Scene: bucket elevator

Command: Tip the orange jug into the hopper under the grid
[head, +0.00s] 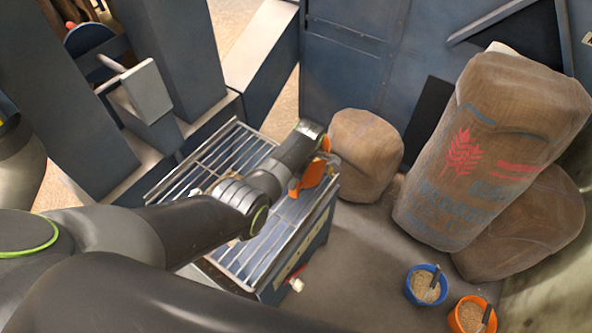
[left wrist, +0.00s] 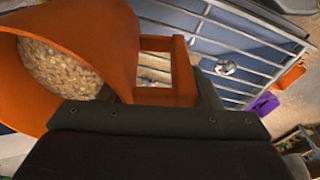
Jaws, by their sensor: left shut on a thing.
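The orange jug (left wrist: 110,35) fills the upper left of the left wrist view, with pale grain in its mouth. My left gripper (left wrist: 160,105) is shut on the jug's handle. In the head view, orange parts of the jug (head: 312,177) show beside the end of my left arm, at the right side of the hopper; the arm hides the rest. The hopper's metal grid (head: 215,160) lies beneath the arm, and its bars also show behind the jug in the left wrist view (left wrist: 225,45). I cannot tell the jug's exact tilt. My right gripper is not in view.
Burlap sacks (head: 490,150) stand at the right, with a smaller sack (head: 365,150) close to the hopper. A blue bucket (head: 426,285) and an orange bucket (head: 472,315) of grain sit at the lower right. Blue machinery (head: 345,75) stands behind.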

